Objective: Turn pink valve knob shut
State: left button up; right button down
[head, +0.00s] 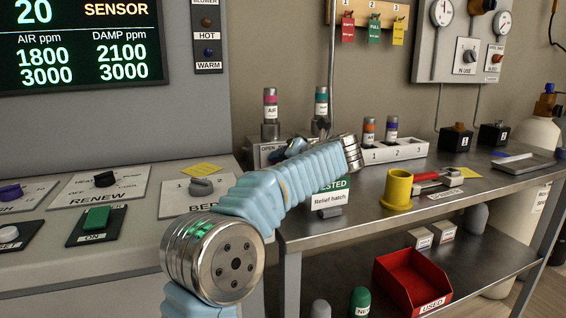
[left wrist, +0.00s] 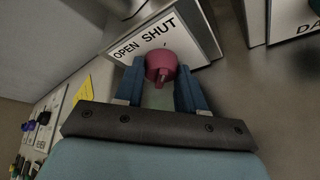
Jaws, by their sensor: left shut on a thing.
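The pink valve knob (left wrist: 161,65) shows in the left wrist view, on a pale box front (left wrist: 165,38) printed OPEN and SHUT. In the head view my left gripper (head: 295,147) is at the grey valve box (head: 268,150) marked OPEN, and the knob is hidden there. My right gripper is not in view.
Bottles with pink (head: 270,105) and teal (head: 321,102) bands stand at the valve box. A white numbered rack (head: 395,152), a yellow cup (head: 398,190) and a red-handled tool (head: 437,180) are on the metal table. A control console (head: 110,240) is at left.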

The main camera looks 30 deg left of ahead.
pick_arm(q)
jog(key=o, duration=0.8)
jog(key=shift+c, duration=0.2)
jog(key=v, duration=0.7)
jog(key=shift+s+d, duration=0.1)
jog(key=shift+d, duration=0.15)
jog(key=shift+r, duration=0.1)
